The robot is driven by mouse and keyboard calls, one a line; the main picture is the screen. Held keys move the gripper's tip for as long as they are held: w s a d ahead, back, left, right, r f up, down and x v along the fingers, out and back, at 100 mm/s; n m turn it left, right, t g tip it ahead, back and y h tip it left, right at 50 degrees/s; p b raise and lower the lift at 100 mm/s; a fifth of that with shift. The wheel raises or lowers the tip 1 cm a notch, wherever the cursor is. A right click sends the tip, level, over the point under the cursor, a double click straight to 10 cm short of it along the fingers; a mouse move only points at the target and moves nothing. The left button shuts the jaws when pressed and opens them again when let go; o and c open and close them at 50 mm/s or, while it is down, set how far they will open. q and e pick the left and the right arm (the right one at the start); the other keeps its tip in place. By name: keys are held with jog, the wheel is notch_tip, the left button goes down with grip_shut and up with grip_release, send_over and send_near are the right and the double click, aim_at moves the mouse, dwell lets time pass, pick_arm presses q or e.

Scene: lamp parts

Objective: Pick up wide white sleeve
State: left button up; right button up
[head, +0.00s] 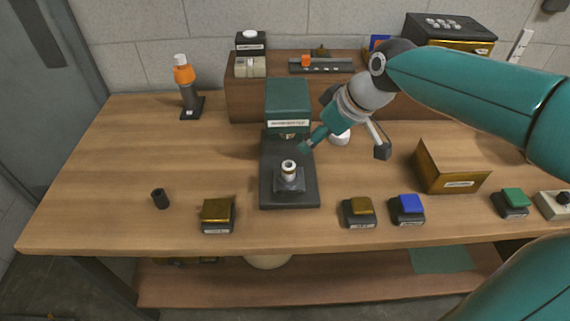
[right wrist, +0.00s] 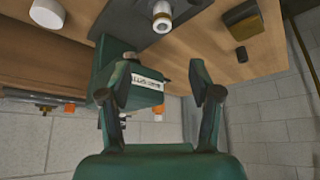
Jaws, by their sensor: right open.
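A short, wide white cylinder (head: 340,138), which looks like the wide white sleeve, stands on the table right of the green press. It is partly hidden by my right gripper in the head view. In the right wrist view the white cylinder (right wrist: 46,13) is at the top left, outside the space between the fingers. My right gripper (head: 343,150) is open and empty, its fingers spread above the table beside the press; its fingers also show in the right wrist view (right wrist: 167,90). Another white ringed piece (head: 289,168) stands upright on the press's fixture. My left gripper is not in view.
The green press (head: 288,100) stands close to the left finger. A wooden shelf (head: 250,105) is behind. An open brass-coloured box (head: 450,170) is at the right. Several small coloured-top blocks line the front, with a black cylinder (head: 160,198) at left. The table's left part is mostly clear.

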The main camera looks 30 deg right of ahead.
send_near(289, 165)
jog(key=x, duration=0.5)
jog(key=shift+w+d+f, duration=0.15)
jog(key=shift+d+f, duration=0.1)
jog(key=shift+d, duration=0.1)
jog(key=shift+a+p+x, duration=0.15)
jog(key=shift+x, duration=1.15)
jog(key=shift+a+p+x, duration=0.15)
jog(key=shift+a+x, duration=0.05)
jog(key=shift+x, duration=1.15)
jog(key=shift+c, duration=0.2)
grip_shut()
jog(key=shift+r, duration=0.2)
